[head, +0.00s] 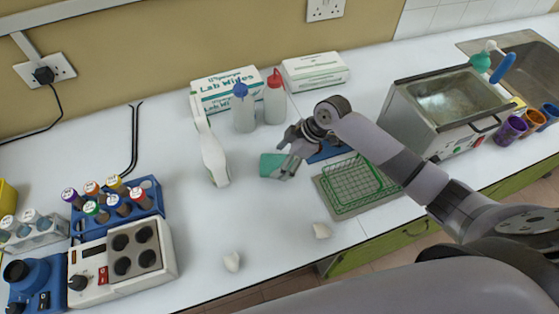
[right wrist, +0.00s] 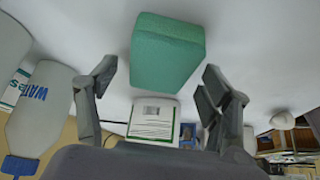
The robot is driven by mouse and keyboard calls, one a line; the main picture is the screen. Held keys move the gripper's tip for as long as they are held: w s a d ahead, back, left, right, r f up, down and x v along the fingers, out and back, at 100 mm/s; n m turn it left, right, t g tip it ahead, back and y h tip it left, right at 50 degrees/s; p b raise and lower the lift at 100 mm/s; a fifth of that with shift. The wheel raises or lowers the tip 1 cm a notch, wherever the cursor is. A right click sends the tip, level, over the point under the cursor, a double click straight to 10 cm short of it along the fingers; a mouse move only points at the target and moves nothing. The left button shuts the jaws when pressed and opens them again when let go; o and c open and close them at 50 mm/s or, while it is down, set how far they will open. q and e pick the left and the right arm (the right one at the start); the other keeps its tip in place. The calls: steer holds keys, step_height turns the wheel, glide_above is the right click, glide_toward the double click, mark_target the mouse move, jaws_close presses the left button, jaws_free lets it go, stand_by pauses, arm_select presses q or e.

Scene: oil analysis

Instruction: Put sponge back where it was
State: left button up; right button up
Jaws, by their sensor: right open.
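The green sponge (head: 271,165) is on the white worktop near the middle of the head view. It also shows at the upper middle of the right wrist view (right wrist: 168,50). My right gripper (head: 283,168) is right beside the sponge on its right side in the head view. In the right wrist view its two fingers (right wrist: 158,80) stand wide apart, with the sponge just beyond the fingertips and nothing held between them. I cannot tell whether a finger touches the sponge. My left gripper is in neither view.
Two more bottles (head: 243,110) and wipes boxes (head: 316,71) are behind. A green wire basket (head: 350,186) is right of my gripper, before a metal bath (head: 450,100).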

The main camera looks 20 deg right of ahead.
steer(key=b+v, duration=0.1)
steer(key=v, duration=0.9)
steer(key=shift+d+r+b, duration=0.15)
steer(key=shift+r+b, duration=0.2)
steer(key=shift+s, duration=0.1)
